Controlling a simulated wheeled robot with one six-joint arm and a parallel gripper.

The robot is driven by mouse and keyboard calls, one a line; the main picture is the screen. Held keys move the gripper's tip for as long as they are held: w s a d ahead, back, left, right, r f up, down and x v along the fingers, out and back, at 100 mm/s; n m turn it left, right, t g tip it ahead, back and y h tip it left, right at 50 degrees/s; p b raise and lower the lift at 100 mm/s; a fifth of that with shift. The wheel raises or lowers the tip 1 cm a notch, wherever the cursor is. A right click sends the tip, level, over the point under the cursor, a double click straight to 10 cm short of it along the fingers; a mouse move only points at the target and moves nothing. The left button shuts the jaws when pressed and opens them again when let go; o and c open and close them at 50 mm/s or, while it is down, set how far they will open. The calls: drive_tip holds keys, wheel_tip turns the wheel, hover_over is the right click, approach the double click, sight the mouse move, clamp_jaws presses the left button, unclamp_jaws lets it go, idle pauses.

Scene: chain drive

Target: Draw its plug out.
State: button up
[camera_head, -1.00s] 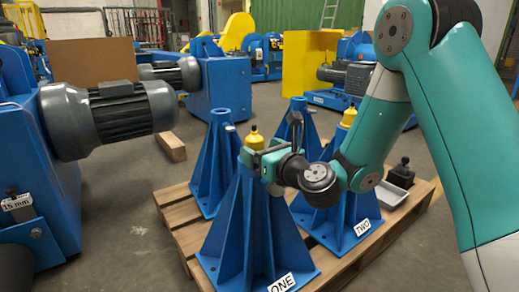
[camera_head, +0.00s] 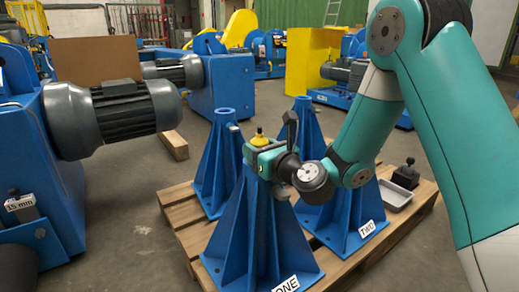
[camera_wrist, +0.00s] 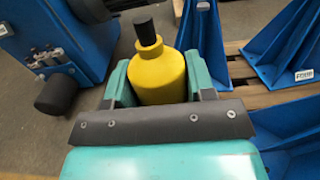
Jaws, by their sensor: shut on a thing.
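A yellow plug (camera_head: 259,140) with a dark knob shows at the top of the blue stand labelled ONE (camera_head: 250,235), at the middle of the head view. My gripper (camera_head: 263,152) is at the stand's top, with its jaws shut around the plug. In the wrist view the yellow plug (camera_wrist: 158,76) stands between the two green jaws (camera_wrist: 160,88), its black knob pointing up and away. The plug's lower end is hidden, so I cannot tell how deep it sits in the stand.
The stand labelled TWO (camera_head: 350,222) is right behind, its top hidden by my arm. Another blue stand (camera_head: 221,165) is behind left. A grey tray (camera_head: 396,196) and a black knobbed block (camera_head: 406,174) lie right on the wooden pallet (camera_head: 180,215). A motor (camera_head: 120,112) juts in at left.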

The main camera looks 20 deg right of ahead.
drive_tip(key=shift+r+p, duration=4.55)
drive_tip(key=shift+p, duration=0.05)
